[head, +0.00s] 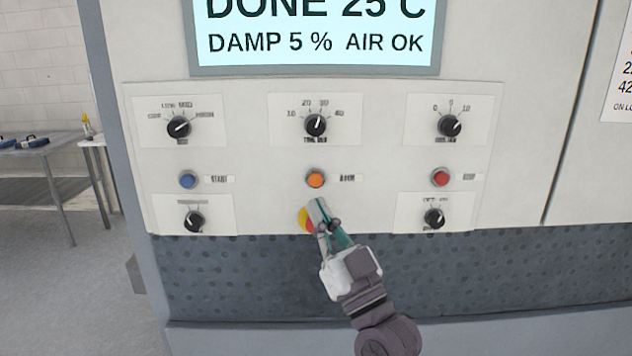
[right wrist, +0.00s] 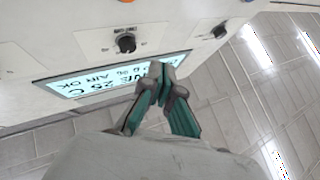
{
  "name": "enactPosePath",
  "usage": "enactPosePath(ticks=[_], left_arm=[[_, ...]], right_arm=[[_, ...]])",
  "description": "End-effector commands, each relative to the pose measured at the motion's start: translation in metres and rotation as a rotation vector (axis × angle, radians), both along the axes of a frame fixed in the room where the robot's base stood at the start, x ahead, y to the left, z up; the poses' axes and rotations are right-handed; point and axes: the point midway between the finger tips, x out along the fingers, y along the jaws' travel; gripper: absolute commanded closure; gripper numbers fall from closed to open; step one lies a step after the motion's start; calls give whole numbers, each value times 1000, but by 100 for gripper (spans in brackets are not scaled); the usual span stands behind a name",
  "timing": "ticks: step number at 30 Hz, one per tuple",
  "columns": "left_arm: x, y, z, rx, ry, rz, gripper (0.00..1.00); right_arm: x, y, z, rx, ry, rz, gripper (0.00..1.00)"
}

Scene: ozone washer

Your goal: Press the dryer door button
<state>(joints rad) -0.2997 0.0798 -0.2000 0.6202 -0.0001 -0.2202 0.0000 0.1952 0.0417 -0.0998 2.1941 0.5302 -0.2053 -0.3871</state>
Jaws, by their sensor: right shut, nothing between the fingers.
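The dryer's control panel (head: 250,155) faces me in the head view. An orange round button (head: 315,179) sits in its middle row, with a blurred label beside it that appears to read door. My right gripper (head: 318,208) is shut and empty, its fingertips just below the orange button and in front of a red and yellow control (head: 306,218), which it partly hides. I cannot tell whether the fingertips touch the panel. My left gripper is out of view.
A blue button (head: 188,180) is at the left and a red button (head: 440,178) at the right of the same row. Several black knobs sit above and below, including the top middle one (head: 315,124). A table (head: 40,150) stands far left.

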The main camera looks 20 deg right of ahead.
Motion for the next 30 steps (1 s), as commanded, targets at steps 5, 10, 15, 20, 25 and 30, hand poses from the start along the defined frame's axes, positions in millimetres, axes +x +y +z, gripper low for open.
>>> enactPosePath(ticks=[5, 10, 15, 20, 25, 30], left_arm=[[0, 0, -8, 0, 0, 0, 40], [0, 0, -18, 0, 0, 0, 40], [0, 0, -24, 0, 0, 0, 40], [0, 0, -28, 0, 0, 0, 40], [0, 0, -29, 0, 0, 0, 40], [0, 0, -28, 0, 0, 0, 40]], right_arm=[[19, -5, -2, -1, 0, 0, 100], [43, -12, -3, -2, -2, 0, 100], [64, -18, -2, -2, 0, 0, 100], [76, -22, -2, -2, 1, 0, 100], [81, -23, 0, 0, 0, 0, 100], [81, -23, 0, 0, 1, 0, 100]])
